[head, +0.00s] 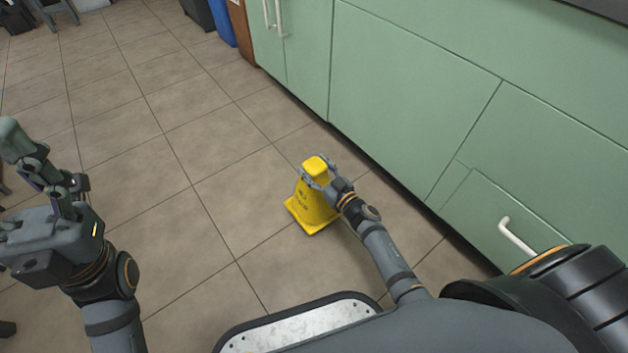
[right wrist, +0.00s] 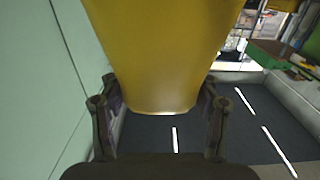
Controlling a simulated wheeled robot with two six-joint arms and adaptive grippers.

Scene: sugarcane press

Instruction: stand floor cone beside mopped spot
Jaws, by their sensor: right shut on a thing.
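The yellow floor cone (head: 317,208) stands about upright in the head view, its square base at floor level near the green cabinets. I cannot tell whether the base touches the tiles. My right gripper (head: 318,176) is shut on the cone's upper part, with a finger on either side. In the right wrist view the cone's yellow body (right wrist: 155,50) fills the space between the fingers. My left gripper (head: 45,170) is raised at the left, away from the cone, and nothing shows in it. Its finger gap is unclear from this side. I cannot make out a mopped spot on the tiles.
Green cabinets (head: 400,90) with white handles run along the right, close to the cone. A blue bin (head: 220,22) and a dark bin (head: 197,12) stand at the back. The tiled floor (head: 150,150) left of the cone is clear.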

